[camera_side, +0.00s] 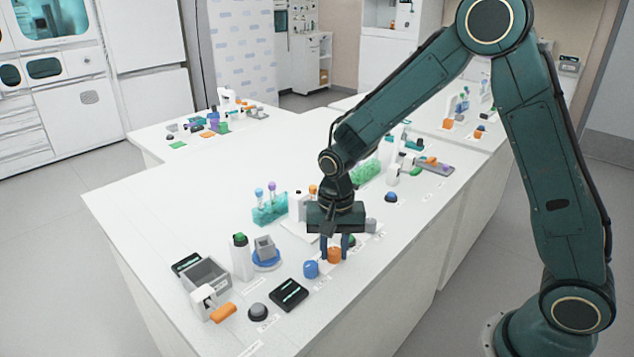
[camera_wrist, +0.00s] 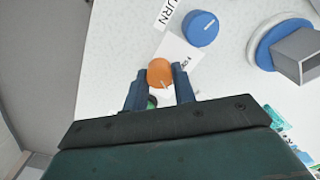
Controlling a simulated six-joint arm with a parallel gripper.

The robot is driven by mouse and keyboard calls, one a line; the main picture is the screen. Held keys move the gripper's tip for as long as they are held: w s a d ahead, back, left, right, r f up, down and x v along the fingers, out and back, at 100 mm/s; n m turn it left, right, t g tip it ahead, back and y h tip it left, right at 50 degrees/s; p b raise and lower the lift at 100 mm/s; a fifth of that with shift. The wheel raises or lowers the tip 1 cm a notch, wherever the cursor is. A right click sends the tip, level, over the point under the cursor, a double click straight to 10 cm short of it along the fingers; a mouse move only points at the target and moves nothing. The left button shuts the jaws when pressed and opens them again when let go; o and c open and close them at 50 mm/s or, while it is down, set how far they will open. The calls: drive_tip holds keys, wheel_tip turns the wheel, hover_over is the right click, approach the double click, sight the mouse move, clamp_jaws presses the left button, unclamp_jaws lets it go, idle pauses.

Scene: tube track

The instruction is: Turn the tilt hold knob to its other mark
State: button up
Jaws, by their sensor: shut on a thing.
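An orange knob (camera_side: 334,256) with a pale pointer line stands on the white bench. My gripper (camera_side: 334,250) points down with one finger on each side of it. In the wrist view the orange knob (camera_wrist: 160,72) sits between the fingertips of my gripper (camera_wrist: 160,78), which is shut on it. Its pointer line runs toward the lower right there. A label card beside it is too small to read. A blue knob (camera_side: 311,269) stands just left of it; in the wrist view the blue knob (camera_wrist: 201,28) has a white pointer line. I cannot read which knob is tilt hold.
A blue round base with a grey cup (camera_side: 265,250), a white bottle (camera_side: 241,258) and a black device (camera_side: 290,294) stand nearby. A green part (camera_wrist: 152,101) shows between my fingers. A teal tube rack (camera_side: 269,209) stands behind.

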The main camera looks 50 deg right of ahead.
sight(334, 250)
drive_tip(key=n, duration=0.6)
drive_tip(key=shift+w+n, duration=0.1)
drive_tip(key=shift+n, duration=0.3)
drive_tip(key=n, duration=0.5)
drive_tip(key=shift+a+n, duration=0.1)
drive_tip(key=shift+n, duration=0.2)
drive_tip(key=o, duration=1)
drive_tip(key=shift+r, duration=0.15)
wheel_tip(334, 250, up, 14)
drive_tip(key=shift+f, duration=0.2)
